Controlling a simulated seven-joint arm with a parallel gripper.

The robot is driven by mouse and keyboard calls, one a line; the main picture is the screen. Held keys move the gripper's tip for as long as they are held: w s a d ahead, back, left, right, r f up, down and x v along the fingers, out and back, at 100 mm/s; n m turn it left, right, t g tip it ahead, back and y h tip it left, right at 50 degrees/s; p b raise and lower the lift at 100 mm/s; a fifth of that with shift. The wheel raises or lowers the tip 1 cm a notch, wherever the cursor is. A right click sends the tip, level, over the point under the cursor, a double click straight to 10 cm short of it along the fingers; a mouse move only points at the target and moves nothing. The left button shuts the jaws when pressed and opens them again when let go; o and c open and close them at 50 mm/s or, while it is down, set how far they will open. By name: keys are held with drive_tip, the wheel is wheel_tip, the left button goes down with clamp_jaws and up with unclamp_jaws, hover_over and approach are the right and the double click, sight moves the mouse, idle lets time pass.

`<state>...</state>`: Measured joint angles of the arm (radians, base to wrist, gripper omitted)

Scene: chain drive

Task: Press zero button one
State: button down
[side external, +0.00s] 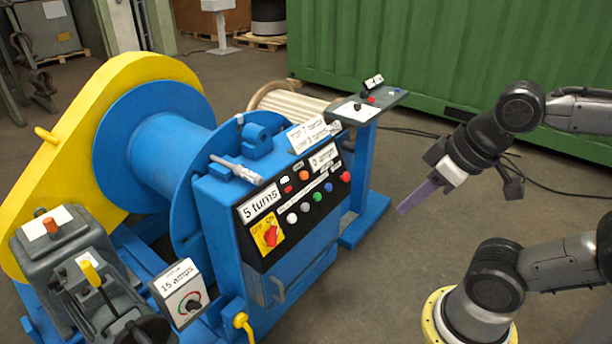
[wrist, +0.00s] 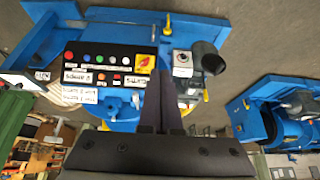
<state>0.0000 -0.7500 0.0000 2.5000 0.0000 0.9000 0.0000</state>
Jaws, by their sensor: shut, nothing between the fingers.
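A blue control cabinet with a black button panel (side external: 272,246) stands in the middle of the side external view. Its lower row has white (side external: 292,218), green (side external: 317,197), blue (side external: 329,187) and red (side external: 345,177) buttons. Which button is zero button one cannot be read. My gripper (side external: 404,210) is shut and empty, its purple fingers pointing down-left, in the air right of the cabinet. The wrist view shows the panel (wrist: 90,65) upside down beyond the fingertips (wrist: 160,72).
A blue post with a grey control shelf (side external: 385,97) stands between the cabinet and my gripper. A blue drum (side external: 150,150) with a yellow guard (side external: 60,160) is at left. A "15 amps" box (side external: 180,290) stands in front. A green container (side external: 440,50) is behind.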

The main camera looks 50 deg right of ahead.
idle(0.8)
drive_tip(key=w+r+m+t, duration=0.2)
drive_tip(key=w+r+t, duration=0.2)
drive_tip(key=w+r, duration=0.4)
drive_tip(key=w+r+m+t, duration=0.1)
drive_tip(key=w+r+t, duration=0.35)
drive_tip(key=w, duration=0.55)
drive_tip(key=w+d+r+m+t+h, duration=0.25)
drive_tip(key=w+d, duration=0.25)
drive_tip(key=w, duration=0.4)
drive_tip(key=w+d+f+m+h, duration=0.5)
drive_tip(key=w+d+f, duration=0.1)
drive_tip(key=w+d, duration=0.3)
drive_tip(key=s+d+f+g+h, duration=0.1)
drive_tip(key=d+f, duration=0.3)
drive_tip(key=f, duration=0.7)
drive_tip(key=s+d+f+m+g+h, duration=0.1)
drive_tip(key=d+f, duration=0.4)
drive_tip(key=f, duration=0.5)
drive_tip(key=s+d+f+m+g+h, duration=0.1)
drive_tip(key=s+d+f+g+h, duration=0.1)
drive_tip(key=f, duration=0.9)
drive_tip(key=shift+s+d+f+g, duration=0.15)
drive_tip(key=shift+d+f+g, duration=0.2)
drive_tip(key=shift+d+g, duration=0.65)
